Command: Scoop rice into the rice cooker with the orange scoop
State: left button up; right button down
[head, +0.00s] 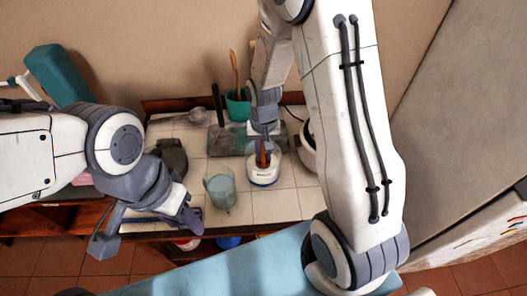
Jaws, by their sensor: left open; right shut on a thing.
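My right gripper (264,137) points down over the counter and is shut on the orange scoop (263,159), of which only a narrow part shows. The scoop's lower end is at the opening of a small white round container (263,180); I cannot tell how deep it reaches, and rice cannot be made out. A white rounded body with a dark opening, perhaps the rice cooker (306,154), stands to the right, largely hidden behind my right arm. My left gripper (147,226) is open and empty at the counter's front left edge.
A clear glass jug (220,188) stands left of the white container. A teal crock (237,106) with utensils is at the back. A dark object (172,157) lies at the left of the tiled counter (277,207). Bare tiles show at the front.

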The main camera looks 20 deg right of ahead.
aim_at(263, 162)
notch_tip(263, 162, down, 3)
jog(key=shift+w+r+b, duration=0.1)
jog(key=shift+b, duration=0.85)
jog(key=f+b, duration=0.1)
jog(key=w+f+b, duration=0.1)
jog(key=f+b, duration=0.1)
jog(key=shift+d+f, duration=0.2)
jog(key=shift+w+d+r+p, duration=0.15)
jog(key=shift+w+r+p, duration=0.35)
jog(key=shift+r+p, duration=0.3)
notch_tip(263, 162, up, 16)
jog(key=s+p, duration=0.1)
jog(key=p, duration=1.2)
jog(key=shift+a+f, duration=0.2)
jog(key=shift+s, duration=0.1)
